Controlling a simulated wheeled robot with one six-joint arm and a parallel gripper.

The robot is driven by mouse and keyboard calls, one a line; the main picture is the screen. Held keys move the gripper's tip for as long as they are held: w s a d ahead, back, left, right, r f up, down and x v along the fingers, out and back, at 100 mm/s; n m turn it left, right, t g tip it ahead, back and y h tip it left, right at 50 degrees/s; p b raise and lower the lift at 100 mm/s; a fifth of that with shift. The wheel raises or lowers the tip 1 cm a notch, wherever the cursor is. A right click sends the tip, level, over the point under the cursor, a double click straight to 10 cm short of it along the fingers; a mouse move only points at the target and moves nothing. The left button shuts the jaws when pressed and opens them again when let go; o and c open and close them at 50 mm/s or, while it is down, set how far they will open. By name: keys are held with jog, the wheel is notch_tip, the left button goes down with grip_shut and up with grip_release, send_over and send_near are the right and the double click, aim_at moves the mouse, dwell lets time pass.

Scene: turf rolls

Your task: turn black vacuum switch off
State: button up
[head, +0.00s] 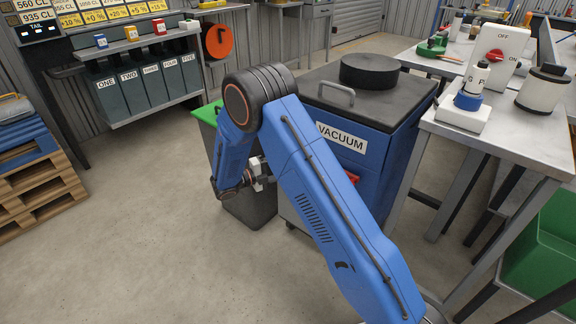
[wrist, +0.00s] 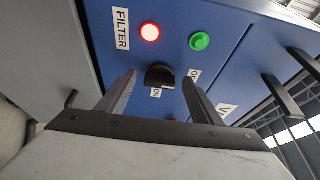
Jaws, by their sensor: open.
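The vacuum is a blue cabinet with a dark top (head: 398,100) and a VACUUM label (head: 342,137). In the wrist view its blue panel (wrist: 225,45) carries a black rotary switch (wrist: 160,75). An ON label (wrist: 156,92) sits below the switch, and a partly hidden label, seemingly OFF (wrist: 194,73), sits to its right. I cannot tell which way the switch points. My gripper (wrist: 158,84) is open, its two fingers either side of the switch, with no clear contact. In the head view my gripper (head: 258,180) is beside the cabinet, and the black switch is hidden.
A glowing red light (wrist: 150,32) beside a FILTER label (wrist: 122,29) and a green light (wrist: 200,41) are above the switch. A dark bin (head: 250,208) stands close to the gripper. A workbench (head: 520,125) with a red switch (head: 494,56) is right. Open floor lies left.

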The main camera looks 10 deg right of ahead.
jog(key=v, duration=1.7)
jog(key=shift+w+a+f, duration=0.1)
jog(key=s+d+r+m+g+y, duration=0.35)
jog(key=s+d+r+m, duration=0.4)
jog(key=d, duration=0.35)
jog(key=s+d+r+m+g+y, duration=0.3)
jog(key=s+d+r+m+y, duration=0.2)
jog(key=s+d+r+m, duration=0.35)
jog(key=s+d+r+m+t+y, duration=0.1)
jog(key=s+d+m+t+y, duration=0.1)
jog(key=s+m, duration=0.5)
jog(key=s+d+r+m+t+y, duration=0.2)
jog(key=s+m+y, duration=0.2)
jog(key=s+m, duration=0.4)
jog(key=s+d+r+m+t+y, duration=0.1)
jog(key=s+r+m+t+y, duration=0.1)
jog(key=s+m, duration=0.5)
jog(key=s+t+y, duration=0.1)
jog(key=s, duration=0.1)
jog(key=shift+s+d+m, duration=0.25)
jog(key=shift+d+m, duration=0.15)
